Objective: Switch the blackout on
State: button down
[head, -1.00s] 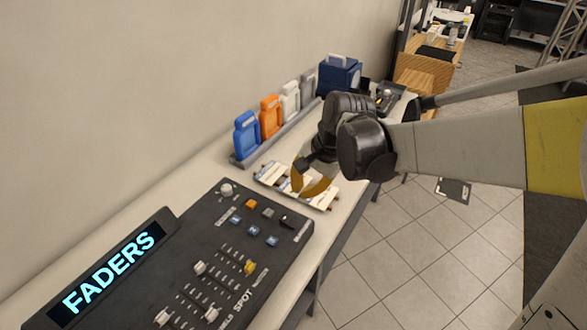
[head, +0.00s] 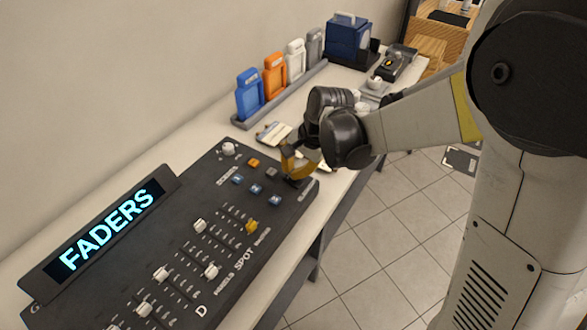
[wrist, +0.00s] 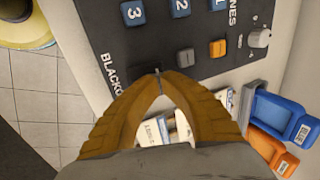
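The black control console (head: 215,175) lies on the long table, with a lit "FADERS" display (head: 105,228). Its blackout label (wrist: 113,72) shows partly in the wrist view, at the console's edge. The blackout switch is mostly hidden by my fingertips; only a small light bit (wrist: 157,70) shows at them. I cannot tell its position. My gripper (head: 292,176) is over the console's far right corner, and in the wrist view its yellow fingertips (wrist: 159,82) meet beside the label. Nothing shows held between them. I cannot tell whether they touch the switch.
Near the fingers are a grey button (wrist: 185,58), an orange button (wrist: 217,48), blue numbered buttons (wrist: 132,12) and a white knob (wrist: 260,38). Tiled floor (head: 375,235) is open at right.

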jog(key=shift+w+a+f+g+h, duration=0.2)
jog(key=shift+a+f+g+h, duration=0.1)
jog(key=shift+f+g+h, duration=0.25)
jog(key=shift+s+d+r, duration=0.15)
jog(key=shift+d, duration=0.05)
jog(key=shift+s+d+r, duration=0.15)
jog(key=shift+s+d, duration=0.25)
jog(key=shift+d, duration=0.1)
jog(key=s+d+p+v, duration=0.1)
jog(key=p+v, duration=0.5)
jog(key=v, duration=0.8)
jog(key=shift+s+f, duration=0.15)
jog(key=shift+f, duration=0.1)
